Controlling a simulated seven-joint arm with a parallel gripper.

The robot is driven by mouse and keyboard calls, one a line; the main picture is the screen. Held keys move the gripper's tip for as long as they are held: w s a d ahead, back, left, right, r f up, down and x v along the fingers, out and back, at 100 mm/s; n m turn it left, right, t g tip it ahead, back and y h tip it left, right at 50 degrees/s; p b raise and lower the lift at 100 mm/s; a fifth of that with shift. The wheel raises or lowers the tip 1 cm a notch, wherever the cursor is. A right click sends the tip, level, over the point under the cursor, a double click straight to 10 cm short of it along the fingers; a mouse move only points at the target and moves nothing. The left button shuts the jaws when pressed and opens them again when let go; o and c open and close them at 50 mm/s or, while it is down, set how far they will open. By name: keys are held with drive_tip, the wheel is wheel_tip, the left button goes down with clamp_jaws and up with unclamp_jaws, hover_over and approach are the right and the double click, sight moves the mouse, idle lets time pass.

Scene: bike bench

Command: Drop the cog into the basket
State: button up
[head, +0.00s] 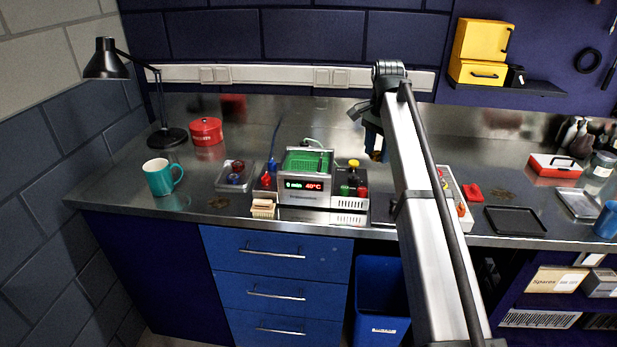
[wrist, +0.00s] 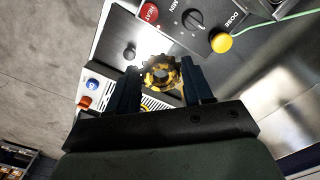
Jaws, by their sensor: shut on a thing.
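My gripper (head: 374,143) is raised above the bench, right of the cleaning machine. In the wrist view its two dark fingers (wrist: 160,86) are shut on the cog (wrist: 162,72), a toothed ring with yellow-brown patches and a dark centre. In the head view only a small brownish bit of the cog (head: 377,155) shows under the gripper. A green basket (head: 306,161) sits in the top of the machine (head: 304,198), whose display reads 0 min and 40°C. The basket is left of my gripper and apart from the cog. The wrist view does not clearly show it.
A control box with a yellow button (head: 354,164) stands right of the machine; its red button (wrist: 148,12) and knob (wrist: 192,18) show below my gripper. A teal mug (head: 161,177), red tin (head: 206,131) and black lamp (head: 106,66) stand left. A blue bin (head: 382,300) stands below.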

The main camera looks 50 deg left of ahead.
drive_tip(key=s+a+r, duration=0.2)
drive_tip(key=s+a, duration=1.1)
drive_tip(key=a, duration=0.1)
drive_tip(key=shift+n, duration=0.3)
drive_tip(key=shift+s+a+f, duration=0.1)
drive_tip(key=shift+f, duration=1.45)
drive_tip(key=shift+a+f, duration=0.1)
drive_tip(key=shift+f, duration=1.45)
drive_tip(key=o, duration=1.2)
drive_tip(key=shift+c, duration=0.2)
wheel_tip(320, 180, up, 14)
drive_tip(key=shift+f, duration=0.1)
